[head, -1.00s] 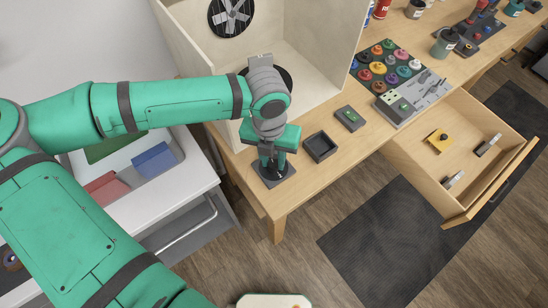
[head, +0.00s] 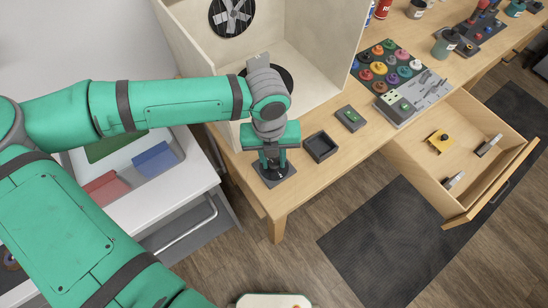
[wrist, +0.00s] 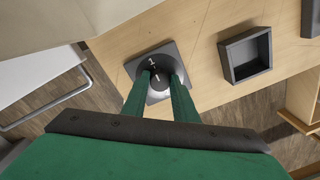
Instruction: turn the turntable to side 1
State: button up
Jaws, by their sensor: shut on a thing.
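The turntable appears to be the black disc (head: 286,74) on the floor of the pale booth, mostly hidden behind my wrist in the head view. Its side marking cannot be seen. A dark square plate (head: 262,179) with a round knob stands at the table's front left corner. My gripper (head: 272,166) points down over this plate, its fingers shut on the knob. In the wrist view my gripper (wrist: 160,79) has one finger on each side of the dark round knob (wrist: 158,73), which has white marks by it.
An empty dark square tray (head: 320,147) lies just right of the knob. A small grey box with a green button (head: 350,117) is further right. The booth wall (head: 330,50) rises behind my gripper. An open drawer (head: 470,150) juts out at the right.

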aim_at(272, 163)
jog(key=o, duration=1)
jog(key=shift+o, duration=0.2)
jog(key=shift+r, duration=0.15)
notch_tip(272, 163, up, 11)
jog(key=shift+a+f, duration=0.2)
jog(key=shift+a, duration=0.05)
